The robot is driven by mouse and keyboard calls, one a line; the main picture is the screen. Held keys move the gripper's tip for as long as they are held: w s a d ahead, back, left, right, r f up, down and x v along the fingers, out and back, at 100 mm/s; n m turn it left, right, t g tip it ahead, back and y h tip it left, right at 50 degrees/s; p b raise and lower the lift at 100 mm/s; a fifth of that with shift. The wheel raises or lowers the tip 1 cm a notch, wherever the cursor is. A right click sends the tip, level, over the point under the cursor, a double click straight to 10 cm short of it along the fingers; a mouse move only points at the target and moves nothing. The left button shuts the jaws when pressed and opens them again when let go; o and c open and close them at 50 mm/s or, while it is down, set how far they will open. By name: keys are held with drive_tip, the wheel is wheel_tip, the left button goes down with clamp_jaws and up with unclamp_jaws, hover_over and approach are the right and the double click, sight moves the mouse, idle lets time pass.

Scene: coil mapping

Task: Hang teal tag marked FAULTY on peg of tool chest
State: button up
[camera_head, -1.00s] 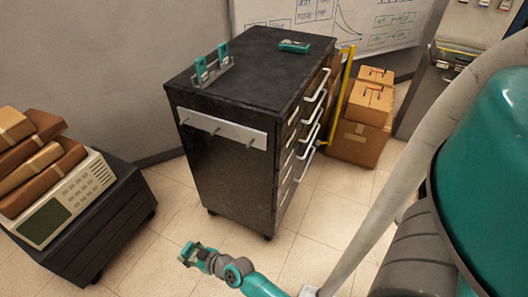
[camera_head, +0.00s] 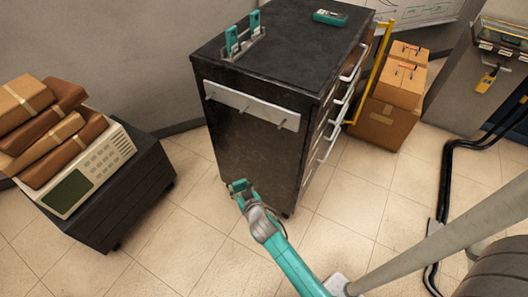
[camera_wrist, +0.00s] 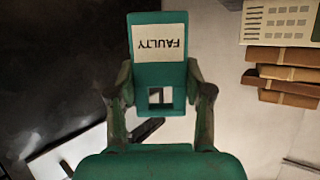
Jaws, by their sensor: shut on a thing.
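My gripper (camera_wrist: 160,108) is shut on a teal tag (camera_wrist: 158,72) with a white label reading FAULTY, upside down in the wrist view. The tag has a square hole near the gripper's palm side. In the head view my gripper (camera_head: 240,188) is low in front of the black tool chest (camera_head: 245,145), below its peg strip. The pale peg strip (camera_head: 232,101) runs across the chest's near side, with several short dark pegs (camera_head: 246,108) and nothing hanging on them. The strip also shows in part at the lower left of the wrist view (camera_wrist: 75,150).
Two teal tags (camera_head: 243,32) stand in a rack on the chest top, with a teal device (camera_head: 330,17) beyond. A dark cart (camera_head: 125,195) with packages and a beige instrument stands left. Cardboard boxes (camera_head: 395,115) stand right. Floor between cart and chest is clear.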

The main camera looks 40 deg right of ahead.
sight(282, 125)
drive_tip(key=s+d+r+m+g+h, duration=0.2)
drive_tip(key=d+r+m+g+h, duration=0.3)
drive_tip(key=r, duration=0.4)
drive_tip(key=s+d+r+m+g+h, duration=0.2)
drive_tip(key=d+r+m+g+h, duration=0.25)
drive_tip(key=r, duration=0.45)
drive_tip(key=shift+m+t, duration=0.45)
drive_tip(key=shift+m, duration=0.4)
drive_tip(key=shift+w+d+f, duration=0.1)
drive_tip(key=shift+w+d, duration=0.35)
drive_tip(key=shift+d, duration=0.4)
drive_tip(key=shift+w+d, duration=0.5)
drive_tip(key=shift+d, duration=0.35)
drive_tip(key=shift+w+d+f, duration=0.1)
drive_tip(key=shift+w+d, duration=0.35)
drive_tip(key=shift+d, duration=0.4)
drive_tip(key=shift+d+r, duration=0.1)
drive_tip(key=shift+r, duration=0.05)
drive_tip(key=shift+w+d, duration=0.3)
drive_tip(key=shift+d, duration=0.5)
drive_tip(key=shift+w+d, duration=0.3)
drive_tip(key=shift+d, duration=0.5)
drive_tip(key=shift+w+d, duration=0.3)
drive_tip(key=shift+d, duration=0.5)
drive_tip(key=shift+f, duration=0.25)
drive_tip(key=o, duration=1.3)
